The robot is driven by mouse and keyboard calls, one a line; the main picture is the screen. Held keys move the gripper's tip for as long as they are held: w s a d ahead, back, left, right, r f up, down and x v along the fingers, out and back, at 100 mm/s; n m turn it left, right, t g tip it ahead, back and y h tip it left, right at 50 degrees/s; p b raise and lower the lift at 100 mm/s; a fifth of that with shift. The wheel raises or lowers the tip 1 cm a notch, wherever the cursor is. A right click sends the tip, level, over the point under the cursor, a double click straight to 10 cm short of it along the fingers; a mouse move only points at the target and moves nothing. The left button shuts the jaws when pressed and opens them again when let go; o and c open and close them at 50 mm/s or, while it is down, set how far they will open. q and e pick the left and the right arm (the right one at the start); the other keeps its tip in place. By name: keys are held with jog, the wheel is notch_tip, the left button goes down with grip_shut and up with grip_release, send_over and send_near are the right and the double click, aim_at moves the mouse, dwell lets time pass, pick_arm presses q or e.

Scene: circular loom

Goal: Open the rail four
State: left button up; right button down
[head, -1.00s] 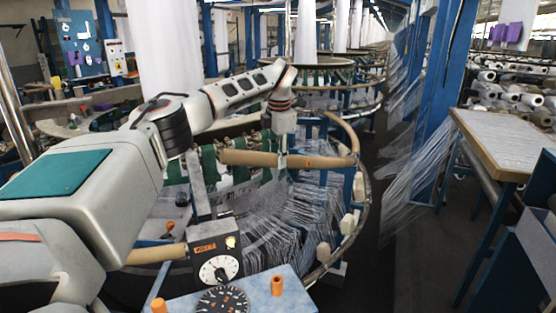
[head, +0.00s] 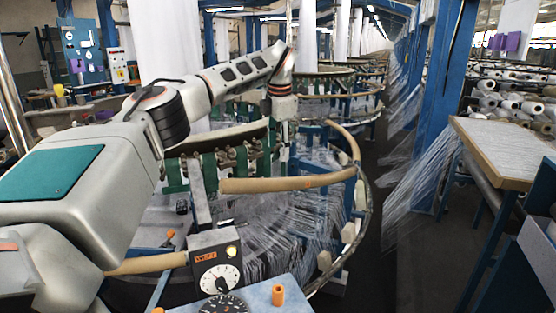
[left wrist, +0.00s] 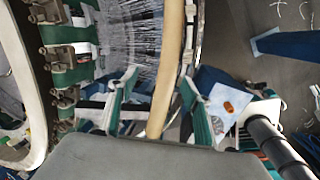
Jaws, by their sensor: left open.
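The loom's tan rail (head: 265,185) is a long tube with a small orange label, too small to read. In the head view its left end is free and lower than its right end, in front of the green-strapped posts. My left gripper (head: 284,142) points down behind and above the rail in that view, small and partly hard to make out. In the left wrist view the open fingers (left wrist: 157,77) lie on either side of a tan rail (left wrist: 170,40), with no clear contact. My right gripper is not in view.
A control box with a dial (head: 217,268) stands at the front of the loom. White threads (head: 295,225) fan out inside the ring. A table (head: 505,148) stands at the right, with a dark aisle (head: 388,240) between it and the loom.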

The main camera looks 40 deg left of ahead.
pick_arm(q)
jog(key=v, duration=0.5)
jog(key=shift+r, duration=0.1)
jog(key=shift+s, duration=0.1)
dwell(0.4)
